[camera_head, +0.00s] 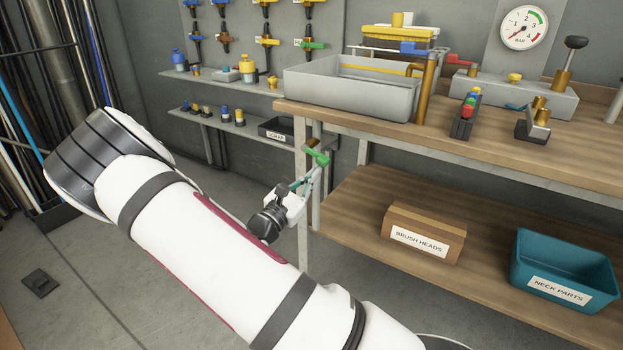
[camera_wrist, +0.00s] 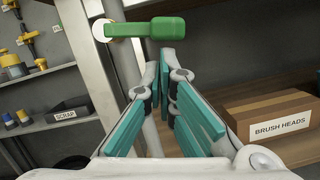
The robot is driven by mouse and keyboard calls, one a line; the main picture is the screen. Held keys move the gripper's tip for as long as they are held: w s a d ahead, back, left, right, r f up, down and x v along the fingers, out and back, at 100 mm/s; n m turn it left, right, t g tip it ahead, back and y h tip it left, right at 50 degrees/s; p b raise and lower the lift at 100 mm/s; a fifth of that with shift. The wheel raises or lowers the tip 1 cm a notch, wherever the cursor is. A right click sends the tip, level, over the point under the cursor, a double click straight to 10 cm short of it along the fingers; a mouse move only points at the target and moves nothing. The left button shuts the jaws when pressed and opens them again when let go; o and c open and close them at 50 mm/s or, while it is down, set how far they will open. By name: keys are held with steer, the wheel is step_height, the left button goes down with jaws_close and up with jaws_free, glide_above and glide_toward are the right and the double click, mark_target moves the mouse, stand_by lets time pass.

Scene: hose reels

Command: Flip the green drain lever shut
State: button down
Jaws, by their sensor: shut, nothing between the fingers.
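The green drain lever (camera_wrist: 150,28) is at the top of the wrist view. Its handle lies sideways, pointing right from a round pale pivot (camera_wrist: 103,30) beside a grey post. In the head view the lever (camera_head: 318,157) shows small, below the sink at the bench's left front corner. My gripper (camera_wrist: 160,68) is shut and empty, with teal pads on its fingers. Its fingertips are just below the lever's handle in the wrist view; I cannot tell if they touch it. In the head view my gripper (camera_head: 312,177) is just under the lever.
A grey sink (camera_head: 350,95) sits on the wooden bench above. The lower shelf holds a BRUSH HEADS box (camera_head: 425,220) and a teal NECK PARTS bin (camera_head: 590,265). A SCRAP tray (camera_head: 276,134) is on a wall shelf behind. The floor to the left is mostly clear.

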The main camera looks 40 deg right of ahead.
steer(key=n+p, duration=0.2)
steer(key=p, duration=0.1)
steer(key=s+r+n+t+p, duration=0.1)
steer(key=p, duration=0.2)
steer(key=shift+s+d+r+n, duration=0.1)
steer(key=shift+d+r+n, duration=0.1)
steer(key=shift+n, duration=0.2)
steer(key=shift+f, duration=0.1)
